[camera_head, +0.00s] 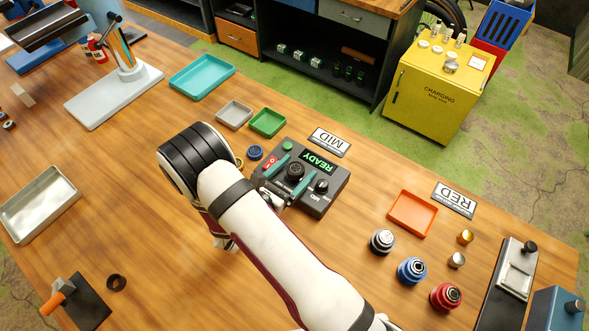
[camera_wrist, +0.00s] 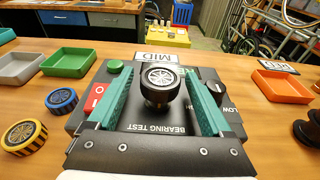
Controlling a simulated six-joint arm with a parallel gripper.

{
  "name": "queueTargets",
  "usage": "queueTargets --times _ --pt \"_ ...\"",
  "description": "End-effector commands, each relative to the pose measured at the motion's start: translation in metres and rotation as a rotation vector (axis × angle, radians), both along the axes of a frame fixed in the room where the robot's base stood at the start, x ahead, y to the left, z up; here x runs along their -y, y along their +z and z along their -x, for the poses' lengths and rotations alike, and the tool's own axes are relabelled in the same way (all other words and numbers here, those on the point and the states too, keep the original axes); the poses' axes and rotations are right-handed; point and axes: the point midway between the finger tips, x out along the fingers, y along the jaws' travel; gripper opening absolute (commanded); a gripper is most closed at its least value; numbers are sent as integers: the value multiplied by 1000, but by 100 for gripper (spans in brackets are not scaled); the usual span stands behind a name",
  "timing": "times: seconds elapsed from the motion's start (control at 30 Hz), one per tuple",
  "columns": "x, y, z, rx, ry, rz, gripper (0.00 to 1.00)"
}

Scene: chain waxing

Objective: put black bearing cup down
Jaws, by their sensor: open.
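The black bearing cup (camera_wrist: 160,79), with a silver patterned top, stands upright on the dark bearing tester (camera_head: 323,201); the cup also shows in the head view (camera_head: 295,171). The tester appears in the wrist view (camera_wrist: 150,147), and its screen reads READY in the head view. My gripper (camera_wrist: 160,72) is open, with one teal finger on each side of the cup. In the wrist view there are gaps between the fingers and the cup. My gripper also shows over the tester in the head view (camera_head: 290,176). The cup's underside is hidden.
A green tray (camera_head: 267,123), a grey tray (camera_head: 234,114) and a MID sign (camera_head: 329,142) lie beyond the tester. An orange tray (camera_head: 413,213) and a RED sign (camera_head: 454,198) are to the right. A blue disc (camera_wrist: 61,101) and a yellow disc (camera_wrist: 24,137) lie beside the tester.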

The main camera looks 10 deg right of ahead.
Motion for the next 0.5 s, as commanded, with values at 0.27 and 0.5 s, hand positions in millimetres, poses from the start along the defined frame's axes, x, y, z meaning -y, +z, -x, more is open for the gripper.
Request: queueTargets --times 0.27,0.5 --pt "-31 9 23 3 7 -3 83" --pt "-83 24 70 1 9 -3 83"
